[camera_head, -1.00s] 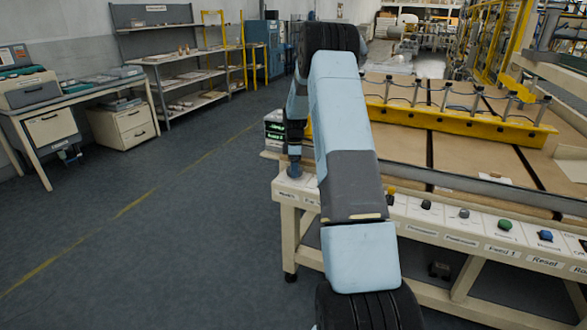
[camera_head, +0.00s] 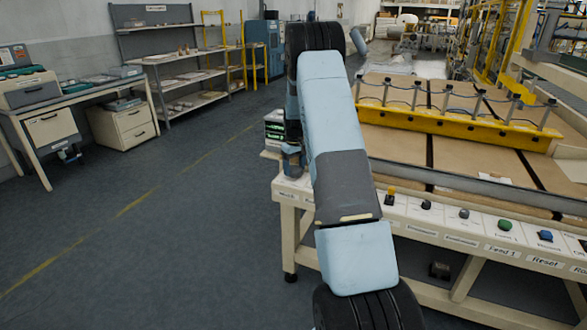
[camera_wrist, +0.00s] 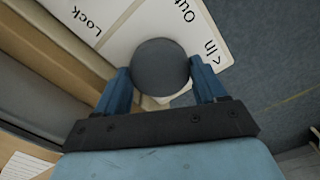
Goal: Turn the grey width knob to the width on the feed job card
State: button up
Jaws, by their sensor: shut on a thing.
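In the wrist view, a round dark grey knob (camera_wrist: 160,68) sits on a white panel (camera_wrist: 118,35) with the printed words "Lock", "Out" and "In". My gripper (camera_wrist: 161,80) has its two blue fingers on either side of the knob and is shut on it. Any pointer mark on the knob is hidden or too small to tell. In the head view my arm hides the gripper and the knob. No width on a feed job card can be read in these frames.
In the head view a cream control rail (camera_head: 470,232) carries several labelled buttons, with a green button (camera_head: 504,225) and a blue button (camera_head: 545,236) among them. A yellow bar (camera_head: 450,122) crosses the table behind. The floor (camera_head: 150,240) at left is clear.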

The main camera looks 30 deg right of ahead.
jog(key=m, duration=0.4)
jog(key=shift+s+f+m, duration=0.1)
jog(key=shift+s+m, duration=0.05)
jog(key=shift+m, duration=0.15)
jog(key=m, duration=0.3)
jog(key=shift+m, duration=0.3)
jog(key=m, duration=1.3)
jog(key=shift+m, duration=0.3)
jog(key=m, duration=0.3)
jog(key=shift+m, duration=0.3)
jog(key=m, duration=0.4)
jog(key=shift+m, duration=2.1)
